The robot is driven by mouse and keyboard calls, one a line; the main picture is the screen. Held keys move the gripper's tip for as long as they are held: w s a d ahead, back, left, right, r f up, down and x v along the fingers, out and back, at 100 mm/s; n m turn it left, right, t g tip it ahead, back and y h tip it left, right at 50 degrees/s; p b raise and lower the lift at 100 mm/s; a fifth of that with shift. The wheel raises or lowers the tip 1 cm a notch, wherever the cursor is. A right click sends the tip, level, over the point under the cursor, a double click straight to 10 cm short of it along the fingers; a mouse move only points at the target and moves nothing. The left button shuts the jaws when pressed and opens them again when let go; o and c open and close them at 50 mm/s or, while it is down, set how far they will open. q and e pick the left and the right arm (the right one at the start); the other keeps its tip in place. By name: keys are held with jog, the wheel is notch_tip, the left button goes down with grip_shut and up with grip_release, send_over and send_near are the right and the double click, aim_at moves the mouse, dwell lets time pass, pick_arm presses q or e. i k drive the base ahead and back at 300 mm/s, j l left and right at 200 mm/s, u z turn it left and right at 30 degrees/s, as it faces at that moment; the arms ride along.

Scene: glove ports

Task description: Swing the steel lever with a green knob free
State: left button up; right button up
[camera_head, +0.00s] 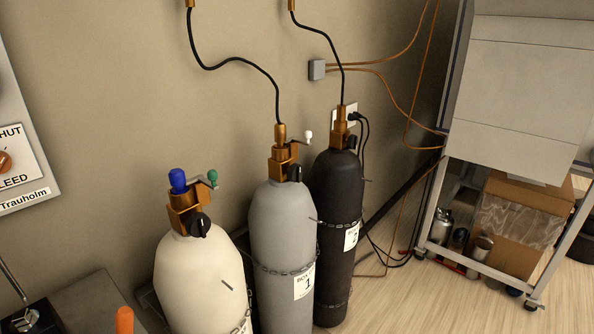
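A small steel lever (201,181) with a green knob (212,176) sits at the top of the cream gas cylinder (198,275), in the lower left of the head view. It sticks out to the right from the brass valve body (185,204), beside a blue cap (178,180). A black knob (199,224) is on the front of the same valve. Neither of my grippers shows in the view.
A grey cylinder (282,235) with a white-knobbed lever (307,136) and a black cylinder (338,190) stand to the right, chained, with black hoses above. A wheeled steel rack (435,215) holds a cardboard box (515,250). A sign panel (15,150) is at left.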

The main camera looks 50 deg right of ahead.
aim_at(213, 176)
jog(key=z, duration=0.9)
